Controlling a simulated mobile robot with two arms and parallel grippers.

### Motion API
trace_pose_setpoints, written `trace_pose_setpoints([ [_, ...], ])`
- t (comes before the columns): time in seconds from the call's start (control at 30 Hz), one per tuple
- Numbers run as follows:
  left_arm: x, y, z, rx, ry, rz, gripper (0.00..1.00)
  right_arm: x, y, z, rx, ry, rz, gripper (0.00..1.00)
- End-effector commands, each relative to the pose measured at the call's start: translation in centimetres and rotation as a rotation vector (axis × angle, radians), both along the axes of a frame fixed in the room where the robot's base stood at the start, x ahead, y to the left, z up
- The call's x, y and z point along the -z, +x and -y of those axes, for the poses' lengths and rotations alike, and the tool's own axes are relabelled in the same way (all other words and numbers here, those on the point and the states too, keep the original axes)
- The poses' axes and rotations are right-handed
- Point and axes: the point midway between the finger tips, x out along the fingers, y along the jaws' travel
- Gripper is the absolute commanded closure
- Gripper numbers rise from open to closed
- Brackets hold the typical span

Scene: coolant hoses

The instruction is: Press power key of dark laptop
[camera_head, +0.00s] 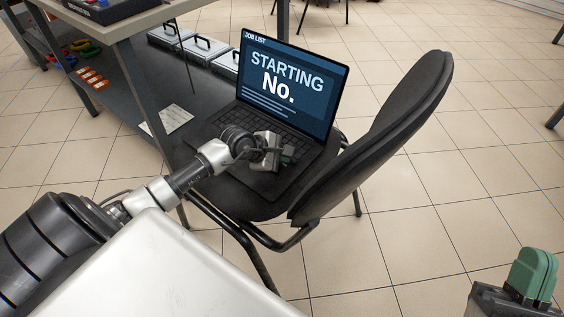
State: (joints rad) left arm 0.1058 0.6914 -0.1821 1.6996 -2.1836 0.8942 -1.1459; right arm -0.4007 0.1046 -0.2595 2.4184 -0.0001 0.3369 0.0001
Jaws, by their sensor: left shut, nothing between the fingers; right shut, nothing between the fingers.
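The dark laptop (304,75) stands open on the seat of a black chair. Its lit blue screen reads "JOB LIST", "STARTING" and "No." with smaller lines below. My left arm reaches in from the left, and my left gripper (286,156) is over the right part of the keyboard, shut and empty. The gripper and wrist hide part of the keys, and the power key cannot be made out. I cannot tell whether the fingertips touch the laptop. My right gripper (535,275), with green fingers, is shut and empty at the lower right, away from the laptop.
The black chair (385,130) has its backrest to the right of the laptop. A workbench (120,20) with a lower shelf stands at the left, holding grey cases (205,47). A pale sheet (168,119) lies on the shelf. Tiled floor is open at the right.

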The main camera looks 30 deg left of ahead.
Motion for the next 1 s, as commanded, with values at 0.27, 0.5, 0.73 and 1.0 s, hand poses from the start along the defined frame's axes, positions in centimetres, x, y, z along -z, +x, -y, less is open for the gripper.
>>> trace_pose_setpoints([
  [0.27, -0.4, 0.0, 0.0, 0.000, 0.001, -0.001, 1.00, 0.5, 0.5, -0.1, 0.002, -0.015, -0.060, 1.00],
  [0.5, -1.0, 0.0, 0.0, 0.001, 0.000, -0.001, 1.00, 1.6, 1.4, -0.1, 0.009, -0.050, -0.177, 1.00],
  [0.73, -1.4, 0.0, 0.0, 0.001, 0.000, -0.001, 1.00, 2.6, 2.1, -0.1, 0.014, -0.075, -0.263, 1.00],
  [1.0, -1.4, 0.0, 0.0, 0.000, 0.000, 0.000, 1.00, 2.8, 2.2, -0.1, 0.015, -0.079, -0.274, 1.00],
])
